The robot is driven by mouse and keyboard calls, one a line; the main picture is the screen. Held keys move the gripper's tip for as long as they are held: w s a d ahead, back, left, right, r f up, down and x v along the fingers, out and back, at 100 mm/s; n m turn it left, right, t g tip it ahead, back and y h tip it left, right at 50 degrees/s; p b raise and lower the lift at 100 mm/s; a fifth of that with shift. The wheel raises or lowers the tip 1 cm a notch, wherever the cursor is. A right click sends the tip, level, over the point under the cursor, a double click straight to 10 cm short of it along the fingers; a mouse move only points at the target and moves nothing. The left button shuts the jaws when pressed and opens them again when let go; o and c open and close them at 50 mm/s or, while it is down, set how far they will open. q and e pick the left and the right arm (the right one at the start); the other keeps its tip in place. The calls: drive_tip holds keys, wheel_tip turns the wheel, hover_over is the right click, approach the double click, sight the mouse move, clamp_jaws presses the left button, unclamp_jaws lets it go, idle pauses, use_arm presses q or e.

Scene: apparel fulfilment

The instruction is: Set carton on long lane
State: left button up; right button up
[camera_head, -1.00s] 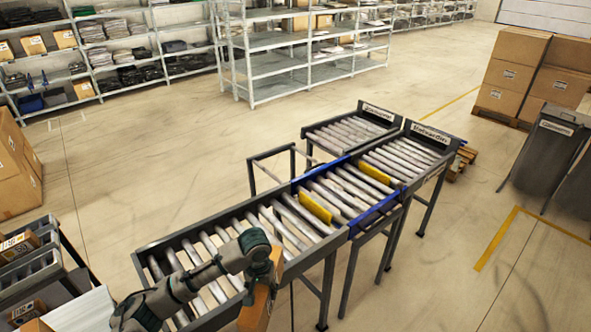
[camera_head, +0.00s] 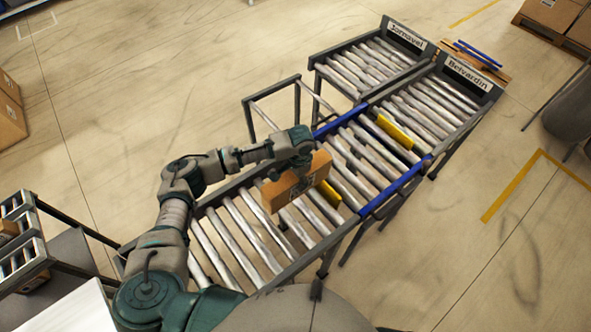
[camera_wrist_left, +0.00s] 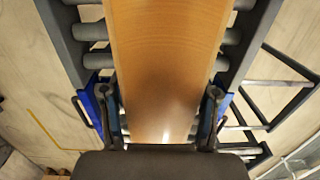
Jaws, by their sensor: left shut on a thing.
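A brown cardboard carton (camera_head: 296,183) is held by my left gripper (camera_head: 298,158) over the roller conveyor (camera_head: 226,190). In the left wrist view the carton (camera_wrist_left: 165,70) fills the middle, with the gripper fingers (camera_wrist_left: 165,118) against its two sides. The carton is tilted in the head view and is above the rollers; I cannot tell how large the gap is. At the far end the conveyor leads to two roller lanes, one signed Sornavel (camera_head: 406,36) and one signed Belvardin (camera_head: 473,74). My right gripper is not seen.
Yellow bars (camera_head: 394,131) lie across the rollers, and blue rails (camera_head: 392,187) edge the middle section. A small rack (camera_head: 30,245) with cartons stands at the lower left. Stacked boxes (camera_head: 552,12) stand at the upper right. The floor around the conveyor is mostly open.

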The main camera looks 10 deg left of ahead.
use_arm(q)
drive_tip(key=shift+s+f+b, duration=0.3)
drive_tip(key=shift+f+b, duration=0.05)
drive_tip(key=shift+b, duration=0.15)
drive_tip(key=shift+f+b, duration=0.35)
drive_tip(key=shift+b, duration=0.05)
drive_tip(key=f+b, duration=0.2)
drive_tip(key=a+f+b, duration=0.1)
drive_tip(key=f+b, duration=0.1)
drive_tip(key=shift+w, duration=0.1)
drive_tip(key=shift+d+f, duration=0.1)
drive_tip(key=shift+f, duration=0.5)
drive_tip(key=shift+d+f, duration=0.1)
drive_tip(key=shift+f, duration=1.4)
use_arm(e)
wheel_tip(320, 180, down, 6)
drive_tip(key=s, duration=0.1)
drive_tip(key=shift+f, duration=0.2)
